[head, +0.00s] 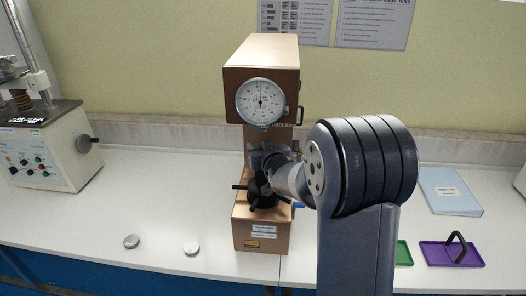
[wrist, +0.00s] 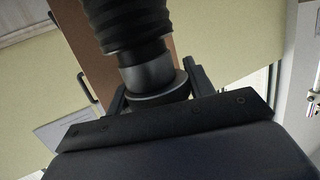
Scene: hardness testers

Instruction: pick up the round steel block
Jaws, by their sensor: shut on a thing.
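My gripper (wrist: 161,91) is shut on a dark, round, disc-shaped piece, the round steel block (wrist: 160,94), with one finger on each side of it. In the wrist view, the block touches or nearly touches the end of a grey cylinder on the black bellows spindle (wrist: 127,25); I cannot tell if there is a gap. In the head view, my gripper (head: 268,158) is at the spindle of the copper-coloured hardness tester (head: 262,54), below its dial (head: 261,101). The block is hidden there by my arm and gripper.
Two small round metal discs lie on the white bench, one (head: 131,241) left of the other (head: 191,248). Another tester (head: 45,150) stands at the left. A blue folder (head: 449,191), a purple tray (head: 468,256) and a green tray (head: 403,253) are at the right.

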